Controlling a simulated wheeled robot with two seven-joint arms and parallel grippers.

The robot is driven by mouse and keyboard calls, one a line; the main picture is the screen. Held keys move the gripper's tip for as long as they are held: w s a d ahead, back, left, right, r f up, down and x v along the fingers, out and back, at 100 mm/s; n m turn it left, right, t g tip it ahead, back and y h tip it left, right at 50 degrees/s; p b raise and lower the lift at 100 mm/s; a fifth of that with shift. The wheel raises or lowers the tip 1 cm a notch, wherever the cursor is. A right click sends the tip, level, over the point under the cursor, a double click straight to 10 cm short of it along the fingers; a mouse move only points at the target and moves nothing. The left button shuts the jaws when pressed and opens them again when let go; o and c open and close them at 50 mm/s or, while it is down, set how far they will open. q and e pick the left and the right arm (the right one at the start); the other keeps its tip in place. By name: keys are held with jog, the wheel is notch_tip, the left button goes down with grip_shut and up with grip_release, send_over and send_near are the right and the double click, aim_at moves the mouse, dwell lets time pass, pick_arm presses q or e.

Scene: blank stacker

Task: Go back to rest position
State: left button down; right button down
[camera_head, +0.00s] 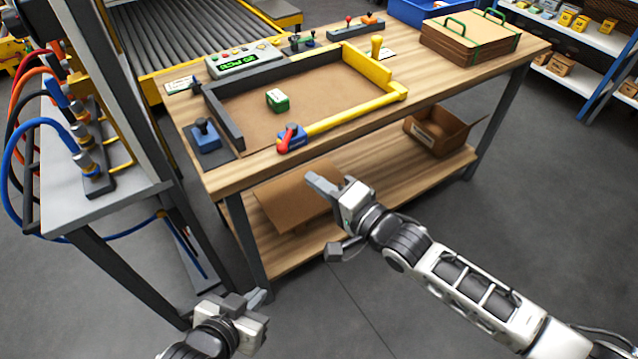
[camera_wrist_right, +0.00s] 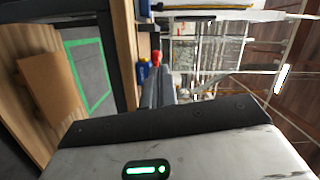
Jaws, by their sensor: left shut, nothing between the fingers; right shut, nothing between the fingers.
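My right gripper (camera_head: 322,186) is in front of the workbench's near edge in the head view, at the end of my arm from the lower right. Its fingers are shut with nothing between them. In the right wrist view its fingers (camera_wrist_right: 158,88) point away from the camera, near a red and blue clamp (camera_wrist_right: 156,60). My left gripper (camera_head: 258,298) is low at the bottom left of the head view, over the floor beside the bench leg. It is shut and empty. Both grippers are apart from the objects on the bench.
A cardboard box (camera_head: 437,130) sits on the lower shelf. A hose stand (camera_head: 110,200) is at left. Floor at front is clear.

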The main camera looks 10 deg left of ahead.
jog(key=shift+s+d, duration=0.1)
jog(key=shift+s, duration=0.35)
